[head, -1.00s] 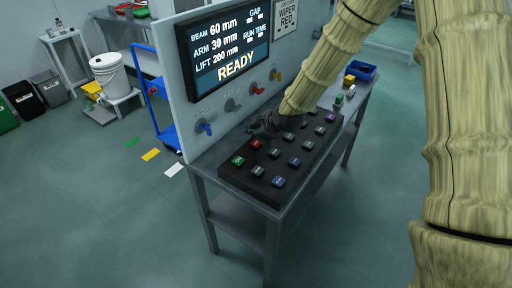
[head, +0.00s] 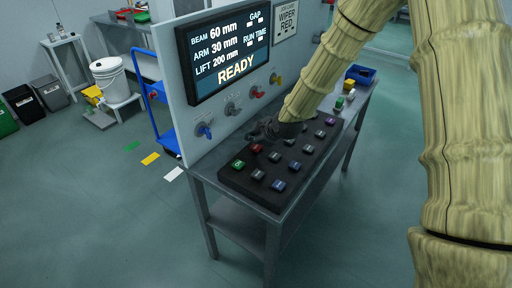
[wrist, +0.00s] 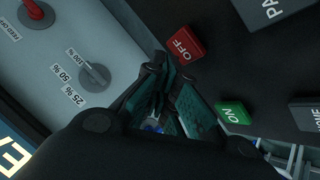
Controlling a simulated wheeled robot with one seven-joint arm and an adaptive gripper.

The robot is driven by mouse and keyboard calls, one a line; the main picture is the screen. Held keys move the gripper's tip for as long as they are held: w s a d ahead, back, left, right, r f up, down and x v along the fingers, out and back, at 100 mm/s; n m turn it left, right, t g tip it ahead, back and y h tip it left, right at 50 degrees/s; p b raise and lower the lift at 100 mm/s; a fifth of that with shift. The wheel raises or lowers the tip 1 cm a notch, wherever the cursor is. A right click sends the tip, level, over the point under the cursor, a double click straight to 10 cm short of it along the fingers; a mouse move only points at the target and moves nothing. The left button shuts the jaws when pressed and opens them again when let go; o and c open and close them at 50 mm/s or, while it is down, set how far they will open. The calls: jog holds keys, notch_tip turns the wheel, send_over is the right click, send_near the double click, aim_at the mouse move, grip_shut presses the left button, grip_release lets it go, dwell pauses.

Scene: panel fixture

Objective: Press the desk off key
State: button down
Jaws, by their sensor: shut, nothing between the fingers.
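The red OFF key (wrist: 184,46) is on the black key block and reads "OFF" in the wrist view. In the head view the red key (head: 257,148) sits just below my gripper (head: 256,133). The green ON key (wrist: 232,112) lies next to it; in the head view it is at the block's near left corner (head: 239,164). My gripper (wrist: 172,108) is shut and empty, its fingertips beside the red and green keys in the wrist view. I cannot tell whether they touch a key.
The black key block (head: 262,196) holds several other keys on a grey desk (head: 210,172). An upright panel (head: 183,95) behind it carries a READY screen (head: 226,52) and several knobs, including a blue one (head: 205,131). A blue bin (head: 361,74) stands at the desk's far end.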

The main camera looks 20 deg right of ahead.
aim_at(254, 148)
jog(key=shift+f, duration=0.1)
dwell(0.6)
jog(key=shift+f, duration=0.35)
jog(key=shift+f+b, duration=0.4)
jog(key=shift+f, duration=0.05)
dwell(0.8)
jog(key=shift+r, duration=0.1)
jog(key=shift+r+p, duration=0.6)
jog(key=shift+r, duration=0.2)
jog(key=shift+r+p, duration=1.6)
jog(key=shift+r, duration=0.9)
jog(key=shift+r, duration=0.1)
